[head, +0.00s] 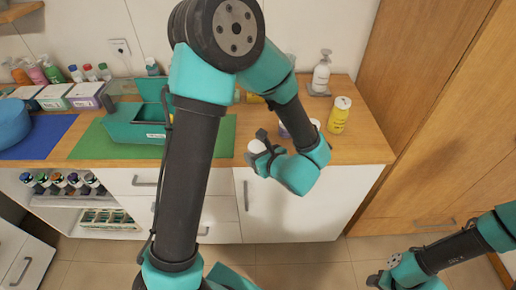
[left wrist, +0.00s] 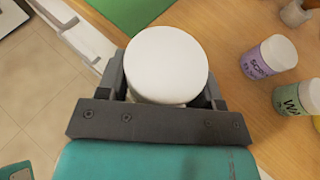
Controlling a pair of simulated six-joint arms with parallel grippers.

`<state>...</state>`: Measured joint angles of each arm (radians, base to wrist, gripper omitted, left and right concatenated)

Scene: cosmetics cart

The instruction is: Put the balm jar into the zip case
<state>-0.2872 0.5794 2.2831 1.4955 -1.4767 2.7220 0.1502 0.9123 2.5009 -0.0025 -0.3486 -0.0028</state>
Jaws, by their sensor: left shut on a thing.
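The balm jar, with a round white lid (left wrist: 166,64), is held between the fingers of my left gripper (head: 267,148). In the head view the jar (head: 256,147) hangs in front of the counter's front edge; its label is hidden. The teal zip case (head: 133,131) stands with its lid up on the green mat, left of my left gripper and apart from it. My left arm covers part of the mat near the case. My right gripper (head: 384,278) is low at the bottom right, away from the counter; its jaws are too small to read.
A purple-labelled jar (left wrist: 268,58) and a green-labelled jar (left wrist: 300,96) stand on the counter close to my left gripper. A yellow bottle (head: 339,115) and a white pump bottle (head: 321,73) stand further right. A blue round case (head: 11,122) lies at the left.

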